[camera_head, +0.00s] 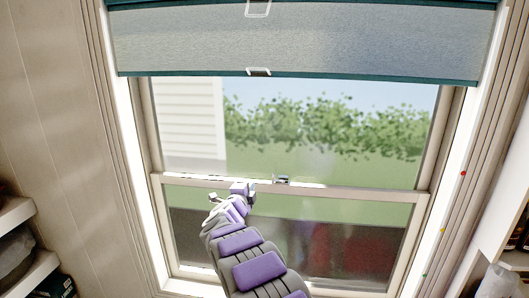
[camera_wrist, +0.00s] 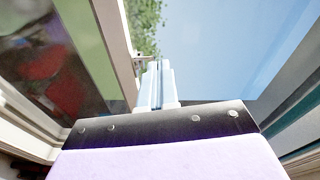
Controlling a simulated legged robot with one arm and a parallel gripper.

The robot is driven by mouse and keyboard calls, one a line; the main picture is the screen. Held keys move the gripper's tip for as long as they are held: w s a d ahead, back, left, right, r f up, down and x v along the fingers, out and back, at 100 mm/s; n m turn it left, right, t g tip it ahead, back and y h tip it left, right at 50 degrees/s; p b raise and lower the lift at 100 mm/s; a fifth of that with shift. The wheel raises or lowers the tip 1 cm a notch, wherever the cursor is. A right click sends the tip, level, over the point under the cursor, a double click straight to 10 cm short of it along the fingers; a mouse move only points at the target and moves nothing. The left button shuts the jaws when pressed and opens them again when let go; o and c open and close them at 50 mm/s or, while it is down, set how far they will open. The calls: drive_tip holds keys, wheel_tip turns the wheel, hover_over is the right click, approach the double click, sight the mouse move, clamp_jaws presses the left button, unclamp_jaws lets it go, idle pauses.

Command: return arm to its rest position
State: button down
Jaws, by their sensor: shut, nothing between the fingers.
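My arm (camera_head: 258,262), grey with purple panels, reaches up from the bottom of the head view toward the window. My gripper (camera_head: 238,190) shows small at its far end, in front of the window's middle rail, left of the centre latch. In the wrist view my gripper (camera_wrist: 158,75) points away from the camera with its pale fingers together and nothing between them. Whether it touches the window cannot be told.
The window (camera_head: 422,190) has a grey shade (camera_head: 300,42) with teal edges drawn partly down. Shelves (camera_head: 18,212) with dark items stand at the lower left, and another shelf (camera_head: 515,258) with goods at the lower right. Bare wall panels (camera_head: 50,110) lie left of the window.

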drive_tip(key=s+d+n+g+y+b, duration=0.1)
drive_tip(key=s+n+g+y+b, duration=0.2)
drive_tip(key=s+n, duration=0.4)
drive_tip(key=s+d+n+g+y+b, duration=0.1)
drive_tip(key=s+d+n+g+y, duration=0.1)
drive_tip(key=s+n+y, duration=0.45)
drive_tip(key=s+d+f+n+g+h+b, duration=0.1)
drive_tip(key=s+d+f+g, duration=0.3)
drive_tip(key=s, duration=1.4)
drive_tip(key=s+d+f+n+g+h+b, duration=0.2)
drive_tip(key=s+d+f+g, duration=0.3)
drive_tip(key=s, duration=1.2)
drive_tip(key=s+d+f+n+g+h+b, duration=0.2)
drive_tip(key=s+d+f, duration=0.5)
drive_tip(key=s, duration=1.1)
drive_tip(key=d+g+b, duration=0.1)
drive_tip(key=d+g, duration=0.1)
drive_tip(key=shift+s+n+g, duration=0.3)
drive_tip(key=shift+n+g, duration=0.05)
drive_tip(key=shift+g, duration=0.05)
